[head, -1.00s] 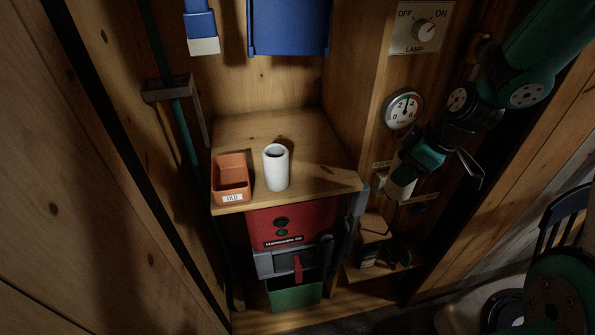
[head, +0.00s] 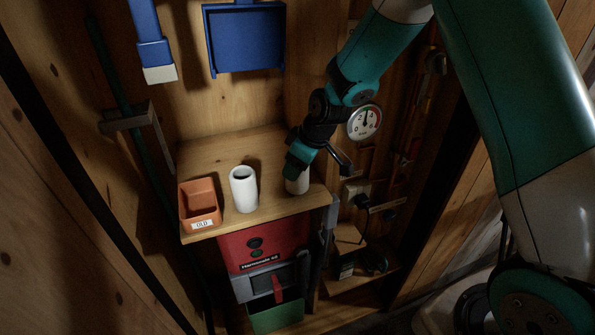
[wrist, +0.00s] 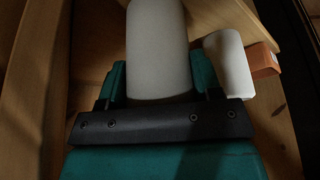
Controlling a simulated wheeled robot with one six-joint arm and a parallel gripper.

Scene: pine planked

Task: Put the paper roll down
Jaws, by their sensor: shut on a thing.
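My gripper (head: 299,165) is shut on a white paper roll (head: 298,184), which hangs below it at the right end of the wooden shelf (head: 262,205). In the wrist view the held roll (wrist: 158,50) stands between the two green fingers. In the head view the roll's lower end is at the shelf top; I cannot tell whether it touches. A second white roll (head: 244,190) stands upright on the shelf, left of the held one and apart from it. That second roll also shows in the wrist view (wrist: 230,65).
An orange box labelled OLD (head: 200,205) sits at the shelf's left front. A blue holder (head: 243,40) hangs on the back wall. A red machine (head: 252,248) is under the shelf. A gauge (head: 364,123) is on the right wall. The back of the shelf is clear.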

